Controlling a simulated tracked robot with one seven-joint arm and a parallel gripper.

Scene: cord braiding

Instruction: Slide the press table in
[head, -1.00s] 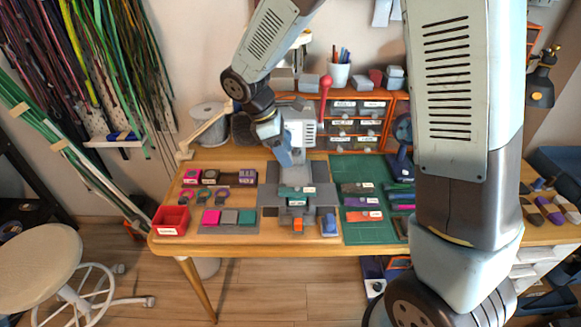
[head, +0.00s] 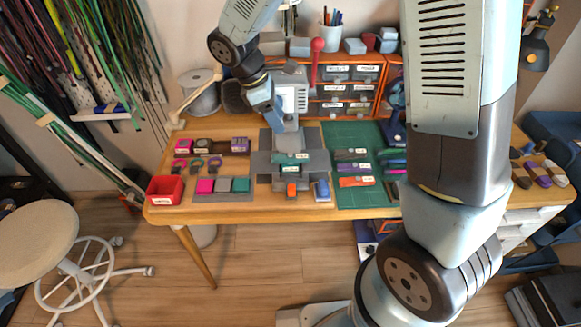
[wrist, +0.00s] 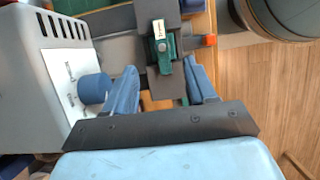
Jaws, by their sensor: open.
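The press (head: 292,92) is a pale grey machine at the back middle of the bench. Its body also fills the left of the wrist view (wrist: 40,75), with a blue knob on its side. The press table (head: 291,176) is a grey slide in front of the press, with an orange front end. A green labelled block (head: 290,158) sits on it; the block also shows in the wrist view (wrist: 163,48). My gripper (wrist: 162,88) is open and empty beside the press. In the wrist view the slide and block lie beyond and between its blue fingers. I cannot tell any contact.
A red bin (head: 165,190) stands at the bench's front left, near a tray of coloured blocks (head: 222,187). A green mat (head: 352,140) with labelled pieces lies right of the press. An orange drawer unit (head: 348,85) stands behind. A stool (head: 38,240) is at left.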

